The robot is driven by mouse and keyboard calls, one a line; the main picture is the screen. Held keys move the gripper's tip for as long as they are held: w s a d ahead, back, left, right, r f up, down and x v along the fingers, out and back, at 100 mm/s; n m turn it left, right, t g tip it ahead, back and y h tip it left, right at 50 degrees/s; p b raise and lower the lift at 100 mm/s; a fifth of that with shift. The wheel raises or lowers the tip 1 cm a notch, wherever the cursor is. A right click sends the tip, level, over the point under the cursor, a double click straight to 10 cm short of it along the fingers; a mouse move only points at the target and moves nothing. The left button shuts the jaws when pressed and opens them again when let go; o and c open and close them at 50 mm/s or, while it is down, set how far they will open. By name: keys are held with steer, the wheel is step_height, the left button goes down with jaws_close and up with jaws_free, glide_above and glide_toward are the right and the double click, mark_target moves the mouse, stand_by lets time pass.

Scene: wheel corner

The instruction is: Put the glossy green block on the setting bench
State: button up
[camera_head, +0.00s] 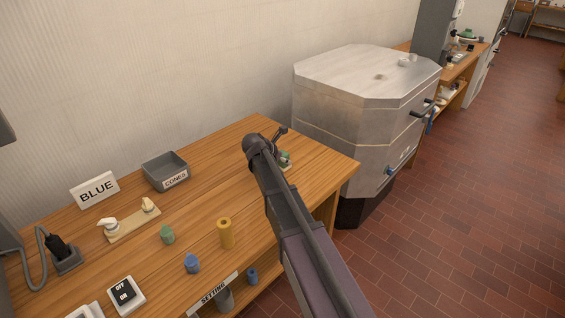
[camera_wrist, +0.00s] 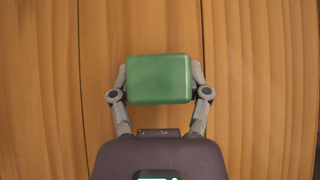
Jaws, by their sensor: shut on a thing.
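The glossy green block (camera_wrist: 158,80) is between the two fingers of my gripper (camera_wrist: 159,76) in the wrist view, and the gripper is shut on it. Wooden planks fill the view below it; I cannot tell whether the block touches them. In the head view the setting bench (camera_head: 222,160) is a wooden table with a "SETTING" label (camera_head: 214,289) on its front edge. My gripper is at the bench's far right part there, mostly hidden behind my arm, with a bit of the green block (camera_head: 287,157) showing.
On the bench are a grey "CONES" tray (camera_head: 165,165), a "BLUE" sign (camera_head: 95,190), a board with white knobs (camera_head: 130,221), a yellow cylinder (camera_head: 225,234), and small green (camera_head: 167,234) and blue (camera_head: 192,264) pieces. A metal kiln-like cabinet (camera_head: 350,110) stands just beyond the right end.

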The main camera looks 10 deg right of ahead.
steer(key=shift+f, duration=0.2)
steer(key=o, duration=1.3)
steer(key=shift+r, duration=0.1)
steer(key=shift+c, duration=0.2)
steer(key=shift+r, duration=0.2)
steer(key=shift+p+v, duration=0.85)
steer(key=shift+v, duration=0.15)
steer(key=p+v, duration=0.7)
steer(key=v, duration=0.3)
steer(key=shift+f, duration=0.15)
steer(key=shift+s, duration=0.1)
